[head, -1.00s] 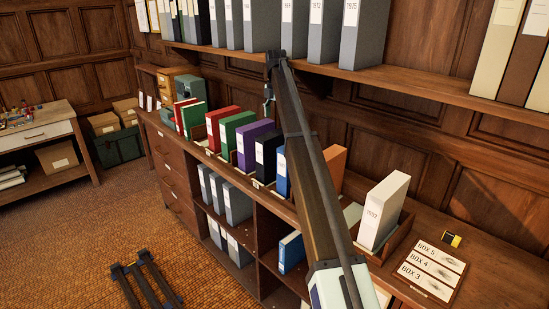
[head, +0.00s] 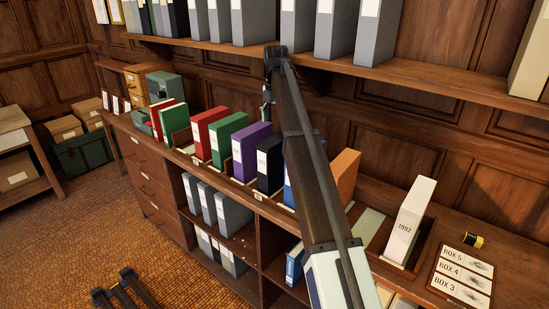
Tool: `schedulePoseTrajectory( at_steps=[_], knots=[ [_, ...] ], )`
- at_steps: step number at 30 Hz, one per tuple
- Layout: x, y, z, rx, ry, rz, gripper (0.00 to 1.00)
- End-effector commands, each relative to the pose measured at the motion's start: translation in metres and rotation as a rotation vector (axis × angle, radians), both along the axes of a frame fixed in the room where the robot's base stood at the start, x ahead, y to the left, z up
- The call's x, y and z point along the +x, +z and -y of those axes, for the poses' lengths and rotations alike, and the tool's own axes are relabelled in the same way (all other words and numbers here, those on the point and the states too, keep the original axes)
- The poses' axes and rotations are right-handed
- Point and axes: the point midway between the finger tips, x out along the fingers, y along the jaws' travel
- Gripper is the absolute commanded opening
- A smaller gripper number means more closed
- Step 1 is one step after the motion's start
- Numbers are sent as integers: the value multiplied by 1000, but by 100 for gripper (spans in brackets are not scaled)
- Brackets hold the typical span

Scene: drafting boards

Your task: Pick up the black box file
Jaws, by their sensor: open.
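The black box file (head: 269,165) stands upright in the row on the long wooden counter, between a purple file (head: 252,150) and a blue file (head: 289,185). A pale label shows on its spine. My arm crosses the middle of the head view and hides part of the blue file. My gripper (head: 267,98) hangs at the far end of the arm, mostly hidden behind it. It appears above the black file in the picture, apart from it, and is open with nothing seen in it.
An upper shelf (head: 440,82) with grey files runs above the counter. Green, red and orange (head: 345,172) files share the row. A white file marked 1992 (head: 410,222) stands in a wooden holder at right, near a board of box labels (head: 462,275). Open floor lies at left.

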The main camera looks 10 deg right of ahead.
Motion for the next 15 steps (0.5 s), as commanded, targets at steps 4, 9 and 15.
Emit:
schedulePoseTrajectory(
  at_steps=[4,9,15],
  knots=[
    [-2,-12,0,0,12,-4,86],
    [-2,-38,1,0,12,-4,86],
    [-1,-63,1,0,11,-3,86]
  ],
)
